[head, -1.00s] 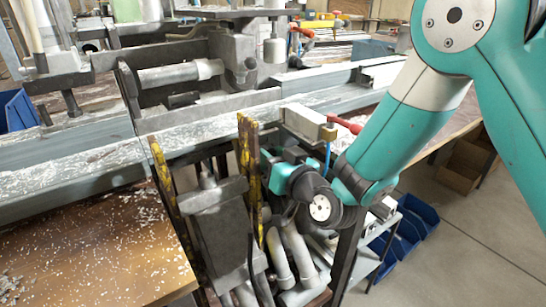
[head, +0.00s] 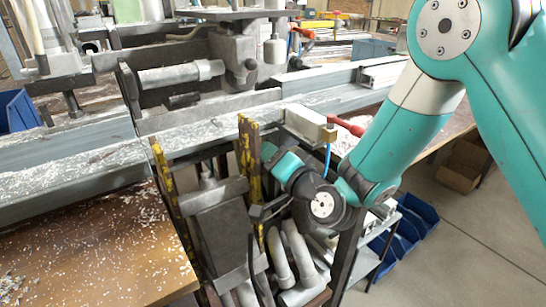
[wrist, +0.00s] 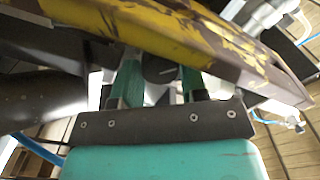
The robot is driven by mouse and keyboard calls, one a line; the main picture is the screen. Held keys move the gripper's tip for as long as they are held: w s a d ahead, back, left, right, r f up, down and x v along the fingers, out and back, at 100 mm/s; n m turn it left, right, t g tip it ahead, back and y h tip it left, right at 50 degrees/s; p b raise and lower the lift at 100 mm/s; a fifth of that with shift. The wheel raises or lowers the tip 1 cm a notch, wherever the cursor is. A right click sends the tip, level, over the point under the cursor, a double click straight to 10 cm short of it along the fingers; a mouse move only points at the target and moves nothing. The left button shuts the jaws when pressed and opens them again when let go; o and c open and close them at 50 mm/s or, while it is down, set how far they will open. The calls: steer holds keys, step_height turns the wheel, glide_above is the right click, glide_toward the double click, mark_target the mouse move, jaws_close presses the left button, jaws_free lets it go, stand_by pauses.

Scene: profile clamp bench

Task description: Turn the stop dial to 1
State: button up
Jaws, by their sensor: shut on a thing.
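In the wrist view my gripper (wrist: 160,75) has its two green fingers on either side of a dark knob (wrist: 158,64) with a pale line on it, which appears to be the stop dial. The fingers are shut on it. Its upper part is hidden behind a yellow, worn bar (wrist: 190,38), and no scale or numbers can be read. In the head view my gripper (head: 262,212) is low beside the yellow-marked uprights under the bench rail. The dial cannot be made out there.
Yellow-black uprights (head: 248,155) stand close to my gripper. A grey box (head: 218,215) and grey pipes (head: 285,255) are beside and below it. A valve with a red handle (head: 345,126) and blue hose sits above. Blue bins (head: 415,215) are at right.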

steer(key=shift+m, duration=1.5)
steer(key=o, duration=0.6)
steer(key=shift+o, duration=0.2)
